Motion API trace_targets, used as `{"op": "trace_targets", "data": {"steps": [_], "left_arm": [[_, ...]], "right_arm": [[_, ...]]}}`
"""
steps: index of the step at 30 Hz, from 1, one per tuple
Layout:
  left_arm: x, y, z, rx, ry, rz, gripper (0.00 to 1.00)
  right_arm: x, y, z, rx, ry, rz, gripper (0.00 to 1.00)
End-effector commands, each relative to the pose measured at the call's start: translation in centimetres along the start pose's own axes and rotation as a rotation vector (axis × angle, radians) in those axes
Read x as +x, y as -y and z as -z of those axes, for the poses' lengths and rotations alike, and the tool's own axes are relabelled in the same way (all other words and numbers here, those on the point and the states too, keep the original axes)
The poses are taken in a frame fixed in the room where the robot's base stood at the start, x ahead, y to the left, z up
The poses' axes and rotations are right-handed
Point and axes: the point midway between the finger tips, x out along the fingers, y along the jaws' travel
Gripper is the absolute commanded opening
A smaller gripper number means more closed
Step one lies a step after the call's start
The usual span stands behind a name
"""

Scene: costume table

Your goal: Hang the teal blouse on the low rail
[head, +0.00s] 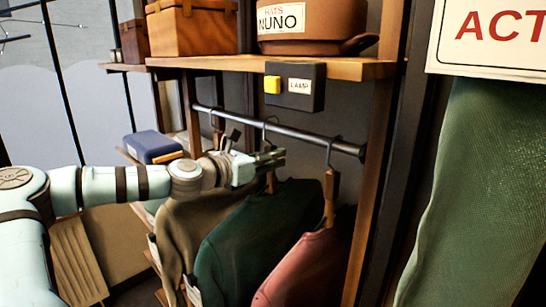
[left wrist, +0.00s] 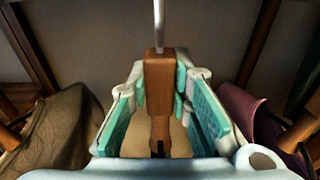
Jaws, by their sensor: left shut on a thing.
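The teal blouse (head: 250,240), dark green-teal here, hangs from a wooden hanger between two other garments. My left gripper (head: 272,157) is shut on the hanger's wooden neck (left wrist: 159,85), just under its metal hook (left wrist: 159,25). The low rail (head: 310,137) is a dark bar under the shelf. In the head view the hook (head: 267,124) appears at the rail; I cannot tell whether it bears on it. The blouse itself is mostly hidden in the left wrist view. My right gripper is not in view.
An olive-brown garment (head: 190,225) hangs to the left and a dusty red one (head: 305,268) to the right, both close by. A dark box labelled LAMP (head: 312,99) sits under the shelf edge (head: 220,63), above the rail. A wooden post stands at right.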

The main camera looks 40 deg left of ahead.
Motion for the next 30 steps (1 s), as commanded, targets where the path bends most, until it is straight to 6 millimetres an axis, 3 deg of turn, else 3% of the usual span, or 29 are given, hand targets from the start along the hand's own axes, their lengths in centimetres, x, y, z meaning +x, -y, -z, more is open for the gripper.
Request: {"op": "trace_targets", "data": {"steps": [9,10,14,23,30], "left_arm": [[0.2,0.1,0.4,0.003,0.000,0.002,0.00],[0.2,0.1,0.4,0.003,0.000,0.002,0.23],[0.1,0.1,0.4,0.004,0.000,0.002,0.42],[0.1,0.1,0.3,0.002,-0.001,0.002,0.42],[-0.1,0.2,-1.5,0.004,0.000,0.004,0.42]], "right_arm": [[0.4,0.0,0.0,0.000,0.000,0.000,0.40],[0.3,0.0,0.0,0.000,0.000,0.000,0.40],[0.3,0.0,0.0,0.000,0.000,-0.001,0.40],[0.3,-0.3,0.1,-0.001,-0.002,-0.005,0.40],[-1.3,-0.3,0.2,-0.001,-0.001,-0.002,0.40]]}}
